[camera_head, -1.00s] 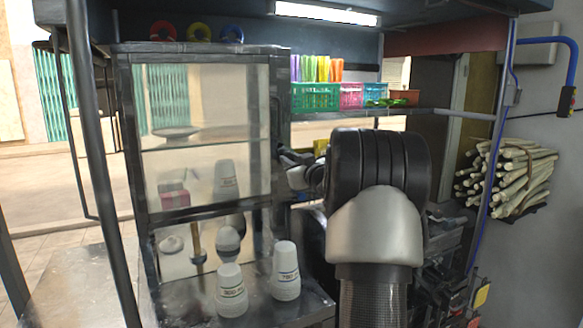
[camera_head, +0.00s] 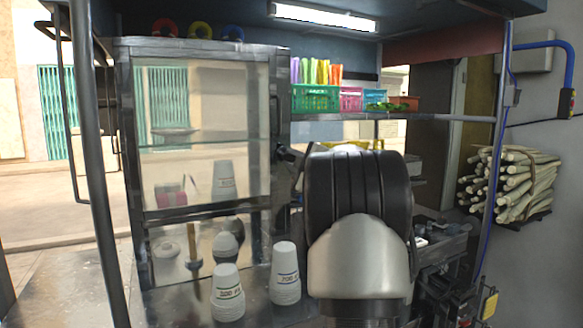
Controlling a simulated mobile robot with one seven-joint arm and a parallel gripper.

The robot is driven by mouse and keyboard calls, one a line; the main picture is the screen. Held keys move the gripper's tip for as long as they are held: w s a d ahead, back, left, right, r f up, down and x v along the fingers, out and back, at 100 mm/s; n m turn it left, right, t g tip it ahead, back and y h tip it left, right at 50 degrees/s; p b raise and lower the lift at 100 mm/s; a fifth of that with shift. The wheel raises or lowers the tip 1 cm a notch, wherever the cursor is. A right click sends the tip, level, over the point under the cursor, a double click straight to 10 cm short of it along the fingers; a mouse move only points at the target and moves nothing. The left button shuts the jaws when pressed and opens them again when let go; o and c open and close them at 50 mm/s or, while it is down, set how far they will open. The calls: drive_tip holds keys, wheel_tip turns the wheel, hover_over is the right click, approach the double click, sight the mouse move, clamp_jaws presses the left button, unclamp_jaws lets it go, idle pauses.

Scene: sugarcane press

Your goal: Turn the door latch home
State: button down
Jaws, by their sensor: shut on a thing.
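The glass-fronted cabinet door (camera_head: 203,207) has a dark metal frame and looks closed. Its latch (camera_head: 279,152) is a small dark piece on the right side of the frame, mostly covered. My gripper (camera_head: 287,154) is at the latch, at the door's right edge, and is shut on it. Only a small dark part of the gripper shows; my large black and silver arm links hide the rest. The exact angle of the latch cannot be made out.
Stacks of white cups (camera_head: 285,273) stand on the counter in front of the cabinet. A shelf (camera_head: 440,117) at the right carries a green basket (camera_head: 315,99) and other coloured baskets. Sugarcane stalks (camera_head: 511,183) are piled at the far right. A dark post (camera_head: 96,180) stands at the left.

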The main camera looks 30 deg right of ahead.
drive_tip(key=shift+n+b, duration=0.9)
drive_tip(key=shift+n, duration=1.2)
drive_tip(key=c, duration=1.6)
unclamp_jaws()
drive_tip(key=shift+o, duration=0.2)
drive_tip(key=shift+s, duration=0.1)
drive_tip(key=s+a, duration=0.2)
drive_tip(key=s, duration=1.5)
drive_tip(key=shift+f+b, duration=0.4)
drive_tip(key=shift+a, duration=0.1)
